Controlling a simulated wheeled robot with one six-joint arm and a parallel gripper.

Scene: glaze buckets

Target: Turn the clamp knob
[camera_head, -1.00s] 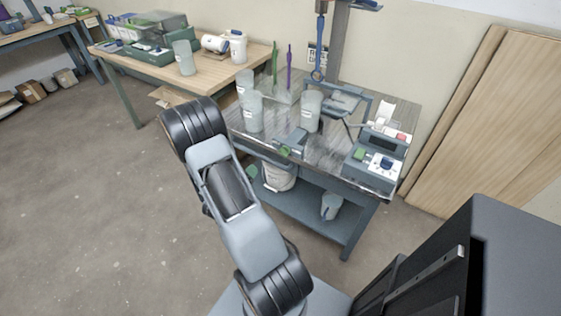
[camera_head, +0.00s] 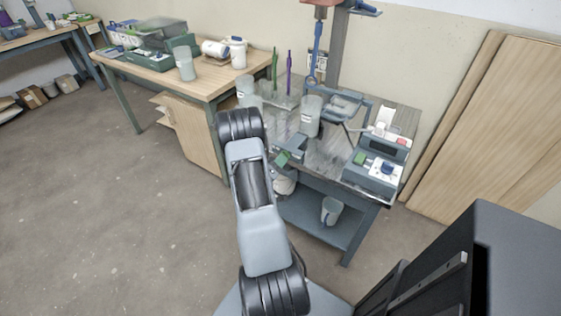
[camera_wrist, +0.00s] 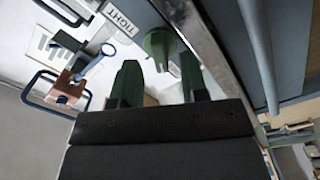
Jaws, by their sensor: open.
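The green clamp knob (camera_head: 282,159) sits at the front edge of the grey worktable, beside a grey clamp body (camera_head: 294,145). In the wrist view a green knob (camera_wrist: 160,44) shows beyond my fingertips, by a white label that seems to read TIGHT, upside down. My gripper (camera_wrist: 160,70) has its two dark green fingers apart, with nothing between them. The knob lies ahead of the gap, apart from the fingers as far as I can tell. The gripper is hidden behind my arm in the head view.
Translucent beakers (camera_head: 310,116) stand on the worktable (camera_head: 330,155), below a mixer column (camera_head: 336,50). A wooden bench (camera_head: 205,88) stands behind. Open floor lies left.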

